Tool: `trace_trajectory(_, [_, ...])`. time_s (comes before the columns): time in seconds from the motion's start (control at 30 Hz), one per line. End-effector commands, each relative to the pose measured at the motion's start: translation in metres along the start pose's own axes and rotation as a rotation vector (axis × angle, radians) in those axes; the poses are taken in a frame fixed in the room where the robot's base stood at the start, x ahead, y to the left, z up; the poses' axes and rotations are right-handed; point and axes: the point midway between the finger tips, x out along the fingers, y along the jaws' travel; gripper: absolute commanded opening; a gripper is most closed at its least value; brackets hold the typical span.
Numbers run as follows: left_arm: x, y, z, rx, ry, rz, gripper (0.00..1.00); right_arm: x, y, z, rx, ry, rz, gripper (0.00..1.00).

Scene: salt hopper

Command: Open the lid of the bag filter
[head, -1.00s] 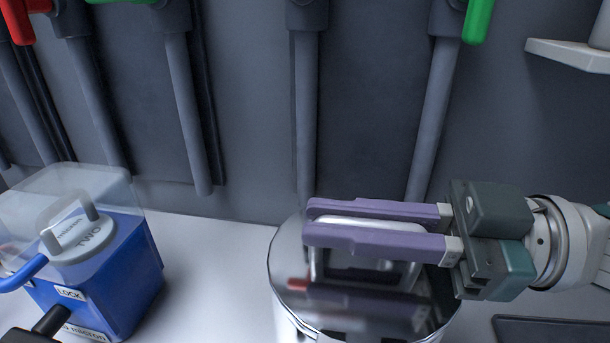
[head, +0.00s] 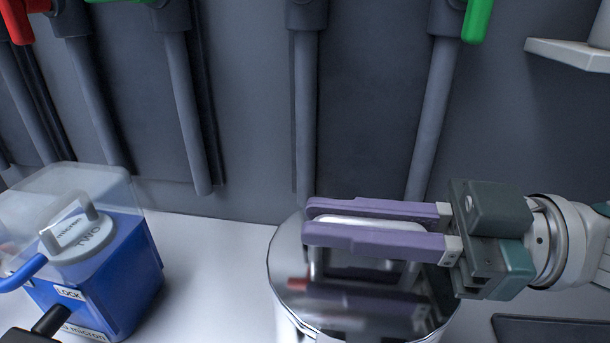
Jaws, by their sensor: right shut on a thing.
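A round, mirror-like metal lid (head: 372,318) tops a pale cylinder (head: 284,328) at the lower middle of the head view; I take it to be the bag filter. My right gripper (head: 315,224) reaches in from the right with long purple fingers. They are shut on the lid's light metal handle (head: 372,223), which runs lengthwise between them. The fingers hide the far part of the lid. I cannot tell whether the lid is raised off the cylinder.
A blue box (head: 138,280) with a clear cover, labels and a grey knob (head: 76,234) stands at the left. Grey pipes (head: 306,110) hang along the back wall. A dark flat panel (head: 550,328) lies at lower right. White surface between box and cylinder is clear.

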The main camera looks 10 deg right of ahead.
Motion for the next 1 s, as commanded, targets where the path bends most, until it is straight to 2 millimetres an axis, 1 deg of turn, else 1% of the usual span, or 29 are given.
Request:
trace_trajectory(0.2, [-0.001,0.000,0.000,-0.001,0.000,0.001,0.47,0.000,0.000,-0.001,0.003,0.000,0.000,0.00])
trace_trajectory(0.57, [-0.009,-0.001,-0.003,0.002,0.000,-0.001,0.47,0.000,0.004,-0.007,0.047,0.002,0.000,0.00])
trace_trajectory(0.77, [-0.020,-0.002,-0.006,0.007,-0.001,-0.005,0.47,0.000,0.009,-0.015,0.106,0.004,0.000,0.00])
trace_trajectory(1.0, [-0.042,-0.004,-0.013,0.009,-0.002,-0.007,0.47,0.000,0.021,-0.029,0.262,0.005,0.001,0.00])
